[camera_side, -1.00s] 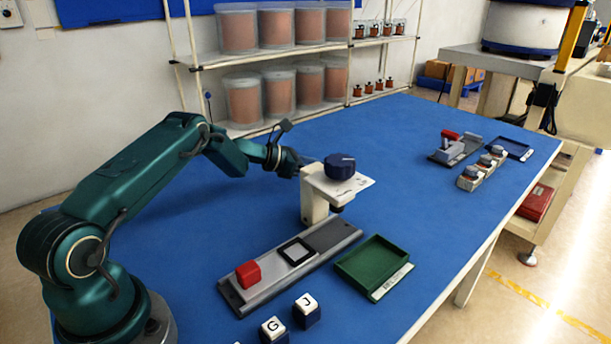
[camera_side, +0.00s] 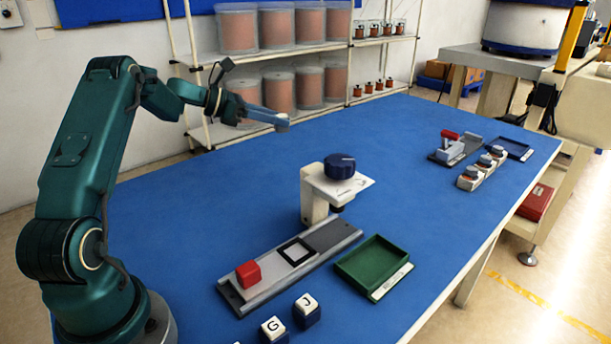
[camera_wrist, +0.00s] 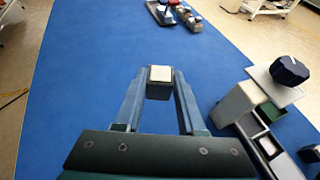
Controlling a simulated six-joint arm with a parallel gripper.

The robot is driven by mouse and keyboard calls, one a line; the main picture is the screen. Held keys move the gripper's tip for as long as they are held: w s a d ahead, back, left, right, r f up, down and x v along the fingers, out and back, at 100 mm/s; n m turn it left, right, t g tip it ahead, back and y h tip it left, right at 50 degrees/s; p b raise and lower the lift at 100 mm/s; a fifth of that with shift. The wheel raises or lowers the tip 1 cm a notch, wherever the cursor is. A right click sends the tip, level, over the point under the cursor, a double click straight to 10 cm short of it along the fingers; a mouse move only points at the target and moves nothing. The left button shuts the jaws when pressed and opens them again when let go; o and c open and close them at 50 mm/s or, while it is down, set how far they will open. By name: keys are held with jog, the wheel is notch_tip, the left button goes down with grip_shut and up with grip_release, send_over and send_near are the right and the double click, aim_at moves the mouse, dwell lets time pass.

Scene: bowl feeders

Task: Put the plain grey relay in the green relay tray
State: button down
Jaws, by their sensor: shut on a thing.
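My gripper (camera_side: 280,122) is raised well above the far left part of the blue table. In the wrist view my gripper (camera_wrist: 159,85) is shut on a small block with a blank pale top and dark blue-grey sides; I take it to be the plain grey relay (camera_wrist: 160,74). The relay also shows small at the fingertips in the side view (camera_side: 283,125). The green relay tray (camera_side: 362,279) lies empty at the table's near edge, far from my gripper. In the wrist view the tray (camera_wrist: 271,111) is partly hidden behind the knob stand.
A pale stand with a dark blue knob (camera_side: 340,167) rises behind a grey rail (camera_side: 270,290) carrying a red block (camera_side: 248,274). Lettered blocks G (camera_side: 272,327) and J (camera_side: 307,306) stand in front. Another fixture (camera_side: 450,150) is far right.

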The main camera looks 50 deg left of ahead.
jog(key=s+d+r+m+g+h, duration=0.2)
jog(key=s+d+m, duration=0.1)
jog(key=s+d, duration=0.4)
jog(key=s+d+r+m+g+h, duration=0.2)
jog(key=s+d, duration=0.6)
jog(key=d, duration=0.5)
jog(key=shift+s+d+m+h, duration=0.15)
jog(key=shift+d+m+h, duration=0.25)
jog(key=shift+h, duration=0.4)
jog(key=shift+a, duration=0.1)
